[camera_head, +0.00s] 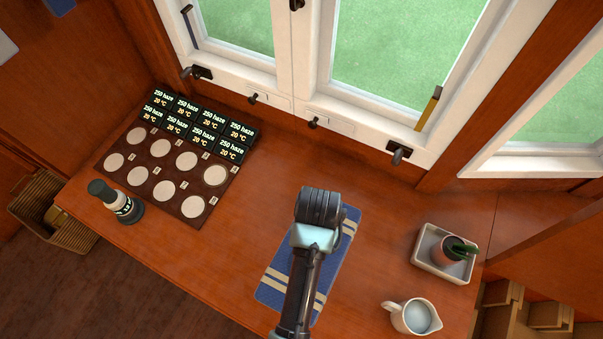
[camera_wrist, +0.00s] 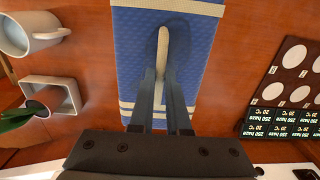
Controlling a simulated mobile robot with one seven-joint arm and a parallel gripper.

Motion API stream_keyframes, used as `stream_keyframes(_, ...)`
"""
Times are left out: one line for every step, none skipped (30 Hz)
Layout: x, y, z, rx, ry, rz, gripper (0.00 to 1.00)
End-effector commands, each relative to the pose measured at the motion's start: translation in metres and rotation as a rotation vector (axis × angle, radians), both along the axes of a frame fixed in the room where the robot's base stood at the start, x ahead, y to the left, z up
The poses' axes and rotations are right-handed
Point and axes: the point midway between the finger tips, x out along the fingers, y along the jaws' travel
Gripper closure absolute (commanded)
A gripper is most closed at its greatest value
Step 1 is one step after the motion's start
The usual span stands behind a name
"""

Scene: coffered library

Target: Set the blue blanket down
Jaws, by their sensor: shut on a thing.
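The blue blanket (camera_head: 331,266) is a flat blue rectangle with cream stripes near both ends, and it appears to lie on the wooden desk. It also shows in the wrist view (camera_wrist: 205,45), running up past the top edge. My gripper (camera_wrist: 162,48) is over the blanket's middle, with its two dark fingers close together and a narrow pale strip between their tips. It is shut on the blanket, though the pinched part is hard to make out. In the head view my arm and wrist cover part of the blanket, and the fingertips are hidden.
Left on the desk (camera_head: 240,260) are a dark board with pale discs (camera_head: 150,166), several small displays (camera_head: 186,112) and a dark cylindrical object (camera_head: 117,201). Right are a white mug (camera_head: 405,318) and a potted plant (camera_head: 449,249) in a tray (camera_head: 426,262). Windows line the back.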

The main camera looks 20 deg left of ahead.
Motion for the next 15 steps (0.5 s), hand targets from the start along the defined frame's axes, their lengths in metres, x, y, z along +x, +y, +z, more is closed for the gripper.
stream_keyframes(0.0, 0.003, -0.002, 0.001, -0.006, -0.005, 1.0)
stream_keyframes(0.0, 0.005, -0.002, 0.001, -0.005, -0.005, 1.0)
stream_keyframes(-0.001, 0.008, 0.0, 0.001, -0.005, -0.006, 1.0)
stream_keyframes(-0.001, 0.009, 0.001, 0.001, -0.006, -0.007, 1.0)
stream_keyframes(-0.002, 0.01, 0.001, 0.0, -0.005, -0.008, 1.0)
stream_keyframes(-0.003, 0.011, 0.0, 0.0, -0.004, -0.008, 1.0)
stream_keyframes(-0.003, 0.012, -0.002, 0.0, -0.003, -0.008, 1.0)
stream_keyframes(-0.003, 0.012, -0.005, 0.0, -0.003, -0.008, 1.0)
stream_keyframes(-0.004, 0.012, -0.011, -0.001, -0.001, -0.008, 1.0)
stream_keyframes(-0.004, 0.012, -0.017, -0.001, 0.0, -0.007, 1.0)
stream_keyframes(-0.004, 0.013, -0.023, -0.001, 0.0, -0.007, 1.0)
stream_keyframes(-0.005, 0.013, -0.031, -0.001, 0.001, -0.007, 1.0)
stream_keyframes(-0.004, 0.013, -0.036, -0.001, 0.0, -0.007, 1.0)
stream_keyframes(-0.004, 0.013, -0.042, -0.001, 0.001, -0.007, 1.0)
stream_keyframes(-0.004, 0.013, -0.047, -0.001, -0.001, -0.007, 1.0)
